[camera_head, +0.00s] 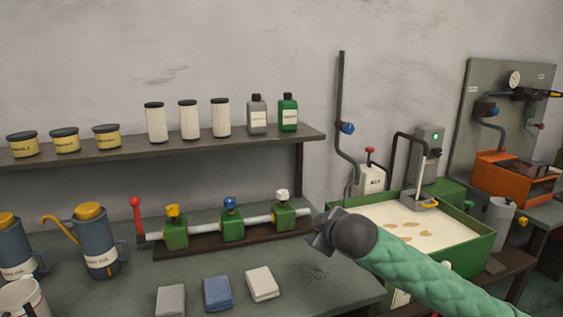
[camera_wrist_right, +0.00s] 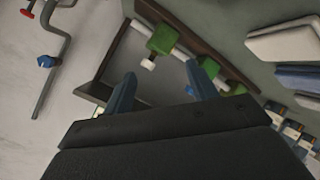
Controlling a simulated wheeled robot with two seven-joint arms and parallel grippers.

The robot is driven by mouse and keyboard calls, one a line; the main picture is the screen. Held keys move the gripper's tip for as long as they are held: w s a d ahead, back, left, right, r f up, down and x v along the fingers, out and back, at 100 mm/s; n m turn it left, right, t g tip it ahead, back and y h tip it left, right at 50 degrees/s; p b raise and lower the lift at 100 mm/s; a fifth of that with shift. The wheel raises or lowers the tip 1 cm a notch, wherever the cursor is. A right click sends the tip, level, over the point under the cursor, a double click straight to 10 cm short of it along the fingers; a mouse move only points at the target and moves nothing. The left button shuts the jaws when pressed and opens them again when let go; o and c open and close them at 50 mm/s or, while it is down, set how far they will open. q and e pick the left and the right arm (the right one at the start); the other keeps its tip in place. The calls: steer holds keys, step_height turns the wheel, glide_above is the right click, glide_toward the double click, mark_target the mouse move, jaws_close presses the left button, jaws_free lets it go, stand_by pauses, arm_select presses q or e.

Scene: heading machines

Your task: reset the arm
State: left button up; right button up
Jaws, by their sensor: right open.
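My right arm, in a green quilted sleeve (camera_head: 430,265), reaches in from the lower right in the head view. Its dark gripper (camera_head: 318,236) is over the right end of the valve manifold, near the bench's right side. In the right wrist view the two blue fingers of the gripper (camera_wrist_right: 162,82) stand apart with nothing between them. Beyond them are green valve blocks (camera_wrist_right: 163,38) on the manifold; whether the fingers touch anything there cannot be told, but no contact shows. My left gripper is not in view.
The bench (camera_head: 340,285) holds three folded cloths (camera_head: 217,294), blue oil jugs (camera_head: 97,242) and a red-handled lever (camera_head: 136,215). A shelf (camera_head: 230,143) with jars and bottles runs above. A green tank (camera_head: 465,250) of pale liquid stands right, partly behind my arm.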

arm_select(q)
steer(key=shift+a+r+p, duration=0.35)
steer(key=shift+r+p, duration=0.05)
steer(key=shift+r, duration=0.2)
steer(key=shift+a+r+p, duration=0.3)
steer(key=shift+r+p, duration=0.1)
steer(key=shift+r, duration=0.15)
arm_select(e)
steer(key=s+d+f+m+g, duration=0.2)
steer(key=s+f+m+g, duration=0.3)
steer(key=s+f, duration=1.4)
steer(key=s+d+f+m+g+h, duration=0.1)
steer(key=s+f+m+g, duration=0.3)
steer(key=s+f, duration=1.4)
steer(key=s+d+m, duration=0.1)
steer(key=s, duration=0.6)
steer(key=shift+f+g+h, duration=0.3)
steer(key=shift+f+g, duration=0.05)
steer(key=shift+g, duration=0.05)
steer(key=shift+s+d, duration=0.1)
steer(key=shift+s, duration=0.05)
